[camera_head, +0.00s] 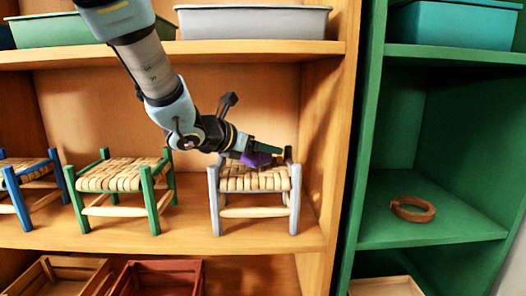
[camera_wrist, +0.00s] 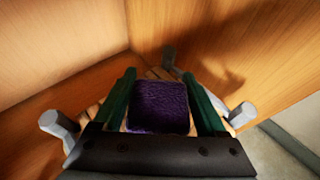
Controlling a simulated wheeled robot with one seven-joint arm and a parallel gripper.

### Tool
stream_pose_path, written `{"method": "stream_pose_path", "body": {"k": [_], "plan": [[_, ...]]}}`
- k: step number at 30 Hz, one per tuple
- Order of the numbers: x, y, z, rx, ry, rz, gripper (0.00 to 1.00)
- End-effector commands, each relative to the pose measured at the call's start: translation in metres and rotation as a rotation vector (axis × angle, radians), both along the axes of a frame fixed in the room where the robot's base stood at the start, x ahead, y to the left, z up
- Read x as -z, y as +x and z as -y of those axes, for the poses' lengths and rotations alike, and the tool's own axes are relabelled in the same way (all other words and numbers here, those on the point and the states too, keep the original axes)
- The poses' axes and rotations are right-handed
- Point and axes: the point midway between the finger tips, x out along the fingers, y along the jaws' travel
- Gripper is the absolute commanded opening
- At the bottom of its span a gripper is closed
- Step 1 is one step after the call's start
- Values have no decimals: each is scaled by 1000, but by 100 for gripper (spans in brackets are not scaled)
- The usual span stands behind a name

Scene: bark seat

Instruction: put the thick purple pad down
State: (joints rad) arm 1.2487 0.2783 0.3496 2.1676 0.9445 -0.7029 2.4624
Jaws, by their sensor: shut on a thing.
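The thick purple pad (camera_wrist: 158,106) is between the two green fingers of my gripper (camera_wrist: 160,100) in the wrist view. In the head view the purple pad (camera_head: 256,159) is at the fingertips of my gripper (camera_head: 262,150), over the woven seat of the grey stool (camera_head: 253,181). My gripper is shut on the pad. The grey stool's posts (camera_wrist: 58,124) show on both sides of the fingers in the wrist view. I cannot tell whether the pad touches the seat, as the gripper hides part of it.
A green stool (camera_head: 122,178) and a blue stool (camera_head: 22,176) stand left on the same wooden shelf (camera_head: 185,236). The right shelf wall (camera_head: 327,150) is close to the grey stool. A brown ring (camera_head: 412,209) lies on the green shelf. Bins stand above and below.

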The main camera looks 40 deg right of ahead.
Motion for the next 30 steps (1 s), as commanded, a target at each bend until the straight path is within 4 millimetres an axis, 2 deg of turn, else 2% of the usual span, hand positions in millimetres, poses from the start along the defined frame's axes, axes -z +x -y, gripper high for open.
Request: {"method": "stream_pose_path", "body": {"k": [1, 2, 8, 15, 19, 23, 30], "plan": [[3, 0, -1, 0, 7, -2, 22], [3, 0, -1, 0, 8, -2, 77], [3, 0, -1, 0, 7, -2, 100], [2, 0, -1, 0, 5, -1, 100], [-3, -1, -9, -1, 4, -1, 100], [-12, -3, -28, -3, 3, -2, 100], [-32, -7, -75, -3, 2, -1, 100]]}}
